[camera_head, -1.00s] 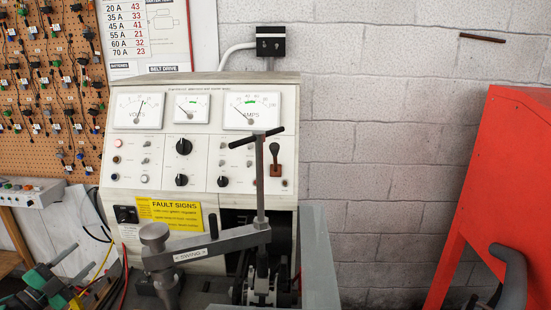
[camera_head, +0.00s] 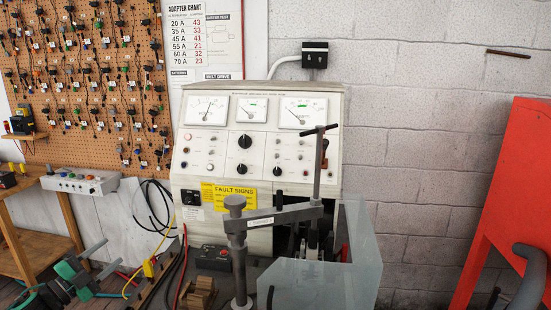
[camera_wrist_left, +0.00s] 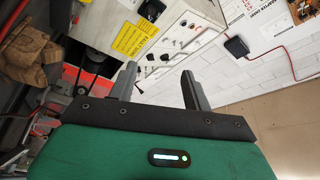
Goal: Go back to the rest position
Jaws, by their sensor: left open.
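My left gripper (camera_head: 112,252), green and dark grey, is at the lower left in the head view, left of the test bench (camera_head: 186,155) and apart from it. In the left wrist view its two grey fingers stand wide apart, with nothing between them (camera_wrist_left: 159,68). The gripper is open and empty. The bench panel with its yellow label (camera_wrist_left: 134,36) lies beyond the fingers there. My right gripper is not in view.
A swing arm (camera_head: 280,215) with a T-handle and a clear guard (camera_head: 360,255) stand before the bench. Wooden blocks (camera_head: 198,294) lie left of them. A red cabinet (camera_head: 510,190) stands at the right. A grey switch box (camera_head: 82,181) is at the left, below the pegboard (camera_head: 85,80).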

